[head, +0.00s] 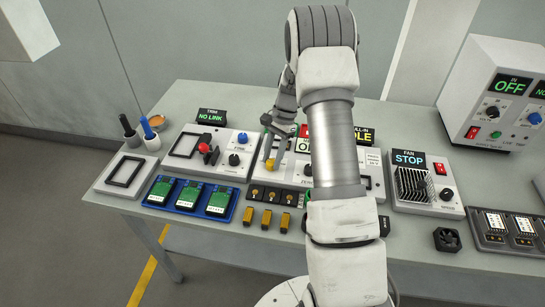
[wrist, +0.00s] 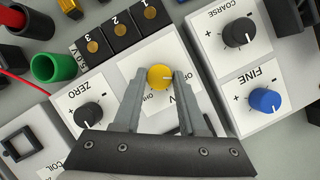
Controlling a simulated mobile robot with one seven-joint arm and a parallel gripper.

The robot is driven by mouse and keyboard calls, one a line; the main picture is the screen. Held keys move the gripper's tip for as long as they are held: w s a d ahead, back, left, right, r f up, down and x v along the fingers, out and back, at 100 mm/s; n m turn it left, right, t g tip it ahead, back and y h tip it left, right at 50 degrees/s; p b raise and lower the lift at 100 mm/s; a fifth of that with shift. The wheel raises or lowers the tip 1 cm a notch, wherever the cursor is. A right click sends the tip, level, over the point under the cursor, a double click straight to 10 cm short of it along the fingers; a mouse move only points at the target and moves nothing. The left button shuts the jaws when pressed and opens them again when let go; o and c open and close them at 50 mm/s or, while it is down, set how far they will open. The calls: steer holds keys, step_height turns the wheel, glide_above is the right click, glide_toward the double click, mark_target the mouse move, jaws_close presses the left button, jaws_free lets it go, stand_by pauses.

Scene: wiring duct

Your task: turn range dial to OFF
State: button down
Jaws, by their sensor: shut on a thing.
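A yellow dial (wrist: 160,77) sits on a white panel face between the two fingertips of my gripper (wrist: 160,83) in the wrist view. The fingers close on the dial from both sides. Small lettering surrounds it, including a V, but most of it is hidden by the fingers or too small to read. A pale pointer mark on the dial points toward the right of the wrist view. In the head view my gripper (head: 274,150) is down at the middle panel, and my arm covers much of that panel.
A black ZERO knob (wrist: 88,114), a COARSE knob (wrist: 240,32) and a blue FINE knob (wrist: 264,100) stand close around my gripper. Numbered black blocks (wrist: 147,14) and a green socket (wrist: 52,67) lie beyond. In the head view, the FAN panel (head: 422,183) stands to the right.

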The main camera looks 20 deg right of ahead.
steer(key=shift+c, duration=2.3)
jaws_free()
steer(key=v, duration=1.7)
steer(key=shift+r+p, duration=0.2)
steer(key=shift+p, duration=0.1)
steer(key=s+a+r+n+t+h, duration=0.3)
steer(key=s+a+r+n, duration=0.3)
steer(key=s+a+r, duration=0.65)
steer(key=s+a+n+t, duration=0.2)
steer(key=s+n, duration=0.1)
steer(key=s, duration=0.4)
steer(key=s+a+n+t+h, duration=0.1)
steer(key=s+n, duration=0.3)
steer(key=s, duration=0.4)
steer(key=shift+s+a+t, duration=0.35)
steer(key=shift+a+t, duration=0.05)
steer(key=shift+t, duration=0.5)
